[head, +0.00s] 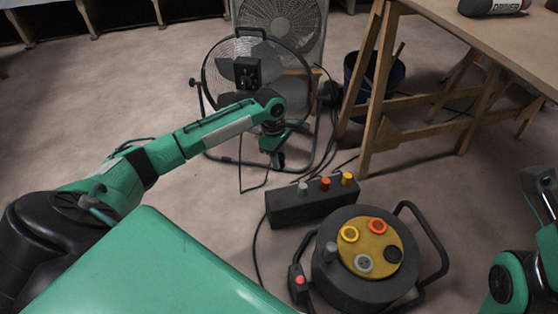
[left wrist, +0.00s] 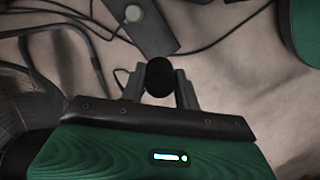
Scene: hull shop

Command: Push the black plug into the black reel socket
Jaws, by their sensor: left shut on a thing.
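My left gripper (head: 278,157) is shut on the black plug, held in the air in front of the fan and beyond the reel. In the left wrist view the round black plug (left wrist: 160,77) sits between the two grey fingers. In the head view it is small and hard to make out. The black reel socket (head: 393,253) is on the right of the yellow face of the black cable reel (head: 330,272), well apart from the plug. No gripper of my right arm (head: 505,280) shows at the right edge.
A black block (head: 290,208) with grey, orange and yellow plugs stands behind the reel; it also shows in the left wrist view (left wrist: 150,30). The reel has yellow, orange and grey sockets too. A fan (head: 240,75), wooden table (head: 480,40) and bucket (head: 387,78) stand behind. Cables cross the floor.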

